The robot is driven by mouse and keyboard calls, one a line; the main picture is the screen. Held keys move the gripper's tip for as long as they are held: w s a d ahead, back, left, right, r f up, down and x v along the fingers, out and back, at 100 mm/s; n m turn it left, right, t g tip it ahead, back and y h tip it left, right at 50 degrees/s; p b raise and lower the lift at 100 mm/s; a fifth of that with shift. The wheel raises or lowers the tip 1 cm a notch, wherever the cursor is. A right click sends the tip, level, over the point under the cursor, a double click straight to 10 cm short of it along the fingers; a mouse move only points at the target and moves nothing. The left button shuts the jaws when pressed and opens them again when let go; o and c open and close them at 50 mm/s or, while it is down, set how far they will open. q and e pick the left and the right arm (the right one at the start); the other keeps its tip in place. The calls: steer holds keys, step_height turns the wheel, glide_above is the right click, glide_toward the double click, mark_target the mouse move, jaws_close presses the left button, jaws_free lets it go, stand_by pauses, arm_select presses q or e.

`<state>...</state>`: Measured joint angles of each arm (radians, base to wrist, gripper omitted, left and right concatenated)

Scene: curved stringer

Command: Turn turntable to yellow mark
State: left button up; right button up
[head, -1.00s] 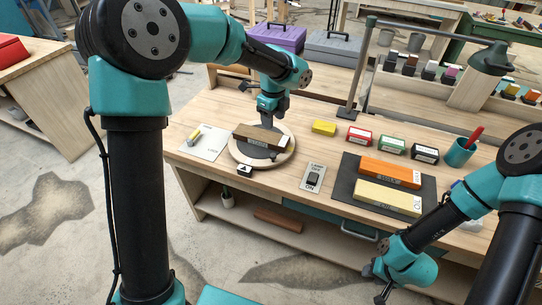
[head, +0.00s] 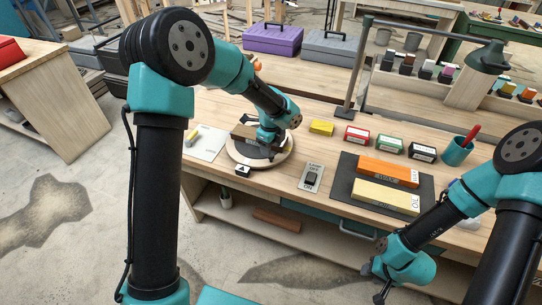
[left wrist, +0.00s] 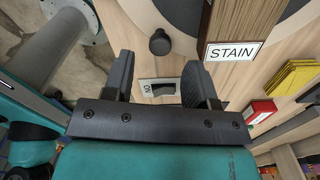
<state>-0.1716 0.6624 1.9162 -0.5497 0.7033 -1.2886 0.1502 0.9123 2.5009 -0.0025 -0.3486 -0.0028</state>
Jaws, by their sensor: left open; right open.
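The turntable (head: 238,158) is a round pale wood ring with a dark disc, near the table's front left. A wooden block lies on it (head: 243,132); its "STAIN" label shows in the left wrist view (left wrist: 231,51). My left gripper (head: 270,152) is low over the turntable's front right part, open, and hides part of it. In the left wrist view its fingers (left wrist: 163,88) are apart with nothing gripped, and a black knob (left wrist: 159,42) stands just beyond them. A black marker with a white triangle (head: 243,171) sits at the turntable's front. I cannot make out a yellow mark. My right gripper (head: 375,284) is open and empty at lower right.
A lamp switch plate (head: 311,178) lies right of the turntable. Orange (head: 388,171) and cream (head: 386,196) blocks lie on a dark mat. A white sheet (head: 206,143) lies left.

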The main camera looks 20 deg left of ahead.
arm_select(q)
step_height(320, 180, down, 5)
steer(key=shift+f, duration=0.1)
steer(key=shift+c, duration=0.4)
jaws_close()
stand_by(0.4)
